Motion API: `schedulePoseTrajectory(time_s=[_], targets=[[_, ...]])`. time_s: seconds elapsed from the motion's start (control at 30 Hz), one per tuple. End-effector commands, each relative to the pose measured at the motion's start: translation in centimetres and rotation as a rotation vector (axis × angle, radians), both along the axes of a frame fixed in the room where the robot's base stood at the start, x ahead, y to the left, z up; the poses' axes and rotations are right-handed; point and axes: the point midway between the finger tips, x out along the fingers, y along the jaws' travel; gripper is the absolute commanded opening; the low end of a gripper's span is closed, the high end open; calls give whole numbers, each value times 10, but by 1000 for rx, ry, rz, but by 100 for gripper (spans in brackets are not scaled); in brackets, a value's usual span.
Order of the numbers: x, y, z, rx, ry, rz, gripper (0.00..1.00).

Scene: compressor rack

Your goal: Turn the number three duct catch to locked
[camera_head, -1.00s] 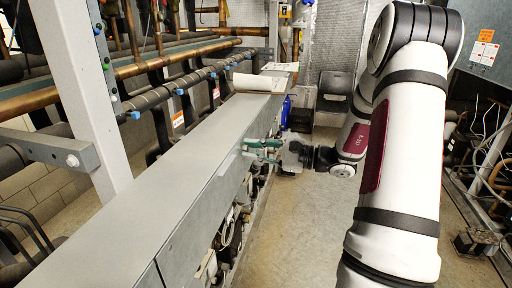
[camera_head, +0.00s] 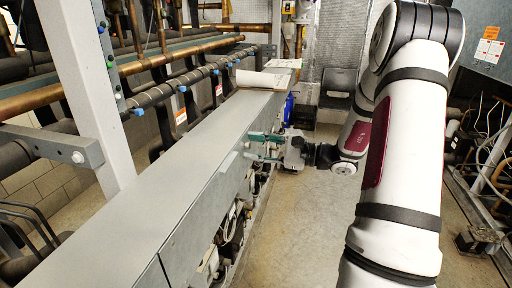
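A long grey metal duct (camera_head: 150,190) runs from the lower left towards the back. A small pale, flat piece (camera_head: 228,163) stands out at its right upper edge and may be a catch. I cannot read any number on it or tell whether it is locked. My gripper (camera_head: 250,146) has green fingers, one above the other with a gap between them. It reaches in from the right to the duct's side, just beyond the pale piece. I see nothing between the fingers, but whether the tips touch the duct is unclear.
An open booklet (camera_head: 264,79) lies on the far end of the duct. Pipes and hoses (camera_head: 232,222) crowd below its right side. A grey upright post (camera_head: 86,90) stands on the left. A dark chair (camera_head: 337,88) is at the back.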

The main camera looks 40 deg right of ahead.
Motion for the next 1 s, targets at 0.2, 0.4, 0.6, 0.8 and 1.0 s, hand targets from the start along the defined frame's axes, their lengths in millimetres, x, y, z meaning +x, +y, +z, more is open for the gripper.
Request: schedulePoseTrajectory(time_s=[0.2, 0.4, 0.6, 0.8, 1.0], targets=[[-1, 0, 0, 0, 0, 1, 38], [-19, -15, 0, -1, -1, -2, 38], [-51, -41, -1, -1, -1, -4, 38], [-79, -62, -2, -1, 1, -2, 38], [-92, -73, -2, 1, 1, 0, 38]])
